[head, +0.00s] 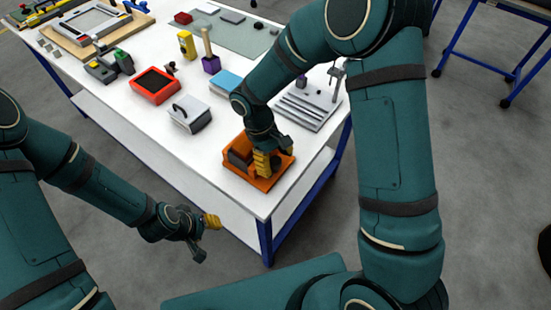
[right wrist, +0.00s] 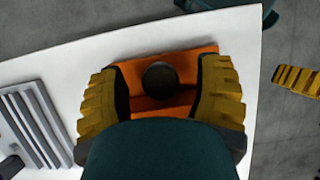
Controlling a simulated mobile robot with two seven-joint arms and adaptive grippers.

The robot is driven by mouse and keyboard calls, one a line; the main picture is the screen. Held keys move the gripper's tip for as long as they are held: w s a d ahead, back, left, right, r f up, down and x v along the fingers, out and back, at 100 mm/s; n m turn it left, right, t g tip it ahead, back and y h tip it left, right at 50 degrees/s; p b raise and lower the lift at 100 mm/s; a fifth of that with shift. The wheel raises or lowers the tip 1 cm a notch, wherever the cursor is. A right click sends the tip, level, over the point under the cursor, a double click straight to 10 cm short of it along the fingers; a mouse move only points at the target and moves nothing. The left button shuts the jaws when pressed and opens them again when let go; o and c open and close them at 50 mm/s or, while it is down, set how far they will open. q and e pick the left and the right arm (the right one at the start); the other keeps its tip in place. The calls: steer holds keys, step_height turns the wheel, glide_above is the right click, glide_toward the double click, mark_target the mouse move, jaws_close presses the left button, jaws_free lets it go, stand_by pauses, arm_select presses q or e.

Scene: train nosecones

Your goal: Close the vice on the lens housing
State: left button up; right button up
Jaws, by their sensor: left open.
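The orange vice (head: 279,177) sits at the near right corner of the white table. My right gripper (head: 268,162) is down over it and hides much of it. In the right wrist view, the yellow fingers stand wide apart on either side of a dark round part (right wrist: 160,78) on the orange vice (right wrist: 188,58); I see gaps between them and that part. I cannot tell whether this dark part is the lens housing or a piece of the vice. My left gripper (head: 207,238) is open and empty, off the table's near side.
A grey box with a handle (head: 189,115), a red tray (head: 155,86), a blue block (head: 226,83) and a grey slotted rack (head: 307,108) stand behind the vice. The table's near left edge is clear.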

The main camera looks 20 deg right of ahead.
steer(key=shift+r, duration=0.1)
steer(key=v, duration=1.2)
steer(key=shift+s, duration=0.15)
stand_by(0.3)
